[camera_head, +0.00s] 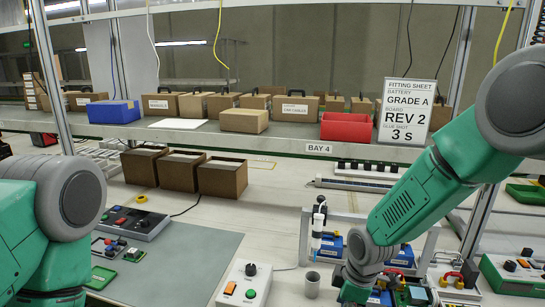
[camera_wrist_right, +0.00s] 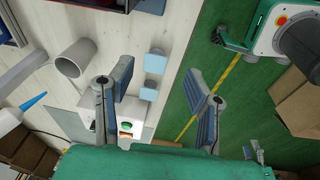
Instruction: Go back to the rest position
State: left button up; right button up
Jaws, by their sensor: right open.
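My right arm, green with grey joints, comes down from the upper right in the head view. Its wrist is at the bottom edge, near the blue units on the bench, and its fingers are not clear there. In the right wrist view my right gripper (camera_wrist_right: 160,98) is open. Its two fingers are wide apart with nothing between them, over the bench edge and the green floor. My left arm shows at the left of the head view, with its gripper out of the picture.
A white bench (camera_head: 285,215) holds a grey mat (camera_head: 195,262), a button box (camera_head: 243,286), blue units (camera_head: 331,245) and open brown boxes (camera_head: 222,178). A grey cup (camera_head: 312,284) stands near the right wrist. The shelf behind carries a red bin (camera_head: 346,127) and a fitting sheet (camera_head: 405,110).

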jog(key=s+d+f+m+b, duration=0.2)
jog(key=s+d+f+m, duration=0.2)
jog(key=s+f, duration=0.65)
jog(key=s+d+f+m+b, duration=0.1)
jog(key=s+d+f+m, duration=0.1)
jog(key=s, duration=0.5)
jog(key=s+d+f+m+h+b, duration=0.1)
jog(key=s+d+f+m+b, duration=0.1)
jog(key=s+m, duration=0.3)
jog(key=s+d+f+m+b, duration=0.1)
jog(key=s+d+f+m, duration=0.2)
jog(key=s, duration=0.7)
jog(key=shift+d+f+m+g+h, duration=0.3)
jog(key=shift+d+f, duration=0.4)
jog(key=shift+d, duration=0.1)
jog(key=shift+d, duration=0.1)
